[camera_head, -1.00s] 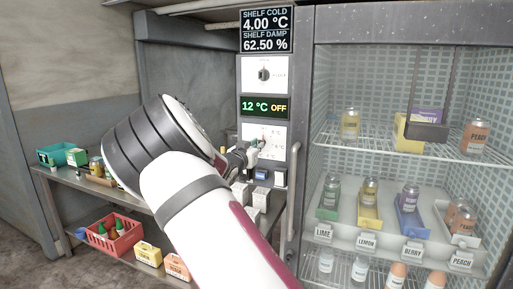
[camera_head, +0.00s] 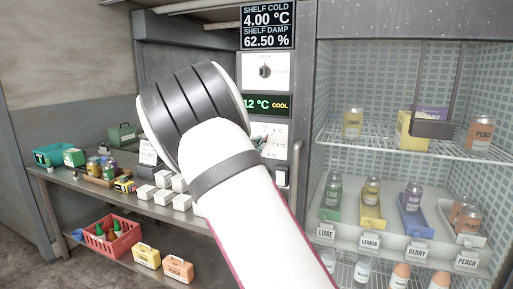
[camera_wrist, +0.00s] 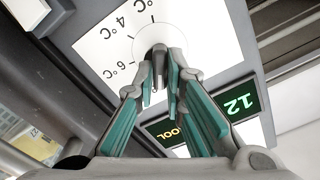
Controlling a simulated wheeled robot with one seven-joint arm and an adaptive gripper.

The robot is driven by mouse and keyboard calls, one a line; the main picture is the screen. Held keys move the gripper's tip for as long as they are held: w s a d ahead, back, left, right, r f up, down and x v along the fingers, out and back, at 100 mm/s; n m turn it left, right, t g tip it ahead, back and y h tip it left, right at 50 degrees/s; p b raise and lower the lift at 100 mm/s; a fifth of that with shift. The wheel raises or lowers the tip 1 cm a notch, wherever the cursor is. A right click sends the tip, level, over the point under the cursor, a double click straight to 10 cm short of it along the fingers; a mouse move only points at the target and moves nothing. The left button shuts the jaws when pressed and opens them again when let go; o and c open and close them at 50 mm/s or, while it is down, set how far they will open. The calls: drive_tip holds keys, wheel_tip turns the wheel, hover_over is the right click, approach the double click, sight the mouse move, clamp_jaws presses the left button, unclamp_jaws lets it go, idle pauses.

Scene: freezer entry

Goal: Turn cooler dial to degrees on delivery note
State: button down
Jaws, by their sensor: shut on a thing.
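The cooler dial (camera_wrist: 152,37) is a round knob on a white scale plate (camera_wrist: 105,38), seen upside down in the wrist view, with 4 °C and 6 °C marks readable. My gripper (camera_wrist: 160,72) has its fingers closed around the dial; they hide its pointer, so I cannot tell its setting. The green display (camera_head: 264,106) reads 12 °C COOL and also shows in the wrist view (camera_wrist: 240,104).
Above the display is another knob (camera_head: 264,72). A panel (camera_head: 267,26) reads shelf cold 4.00 °C, shelf damp 62.50 %. The glass-front cooler with cans and a vertical handle (camera_head: 296,190) stands right. A cluttered bench (camera_head: 185,214) lies left, with a red crate (camera_head: 110,238) below.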

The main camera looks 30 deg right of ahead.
drive_tip(key=m+b, duration=1.1)
drive_tip(key=b, duration=0.2)
drive_tip(key=m+b, duration=1.1)
drive_tip(key=b, duration=0.1)
drive_tip(key=f+m+b, duration=0.1)
drive_tip(key=m+b, duration=1)
drive_tip(key=b, duration=0.2)
drive_tip(key=shift+w+a+b, duration=0.1)
drive_tip(key=shift+w+b, duration=0.05)
drive_tip(key=shift+b, duration=0.15)
drive_tip(key=shift+r+m, duration=0.1)
drive_tip(key=shift+m, duration=0.3)
drive_tip(key=c, duration=1.7)
unclamp_jaws()
drive_tip(key=shift+o, duration=0.2)
